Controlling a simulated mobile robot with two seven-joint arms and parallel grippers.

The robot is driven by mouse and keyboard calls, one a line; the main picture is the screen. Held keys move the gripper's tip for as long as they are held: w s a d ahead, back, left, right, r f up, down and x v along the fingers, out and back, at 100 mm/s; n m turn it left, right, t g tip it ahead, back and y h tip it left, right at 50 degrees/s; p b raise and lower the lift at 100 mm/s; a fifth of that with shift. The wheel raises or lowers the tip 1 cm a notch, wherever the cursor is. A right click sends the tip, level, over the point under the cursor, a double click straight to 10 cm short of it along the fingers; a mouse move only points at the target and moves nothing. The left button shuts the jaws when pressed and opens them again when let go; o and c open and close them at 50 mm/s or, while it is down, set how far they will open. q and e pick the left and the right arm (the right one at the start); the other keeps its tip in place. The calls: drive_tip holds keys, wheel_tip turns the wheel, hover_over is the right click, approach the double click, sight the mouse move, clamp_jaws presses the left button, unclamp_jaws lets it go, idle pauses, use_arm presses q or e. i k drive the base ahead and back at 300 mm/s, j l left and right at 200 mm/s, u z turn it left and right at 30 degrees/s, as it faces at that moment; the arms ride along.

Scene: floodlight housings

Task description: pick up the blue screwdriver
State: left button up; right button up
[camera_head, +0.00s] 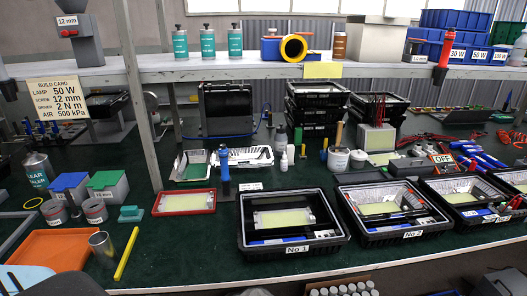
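A blue upright tool (224,166), which looks like a powered screwdriver, stands on the green bench mat left of the tray marked No 1 (243,222). Several smaller blue-handled tools (41,128) stand in a row at the far left; they may be screwdrivers, but are too small to tell. Blue pen-like tools also lie in the front of the No 1 tray (262,242) and the No 2 tray (385,229). I cannot tell which one the task means. Neither of my grippers is clearly visible; dark shapes at the bottom corners cannot be made out.
A red-rimmed tray (160,211), an orange tray (45,252), a metal cup (101,244) and a yellow bar (126,254) lie at the front left. The white shelf (260,69) spans the back on posts (139,95). Bare mat lies in front of the red-rimmed tray.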

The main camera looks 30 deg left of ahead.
sight(223, 154)
drive_tip(key=j+u, duration=0.15)
drive_tip(key=u, duration=1.05)
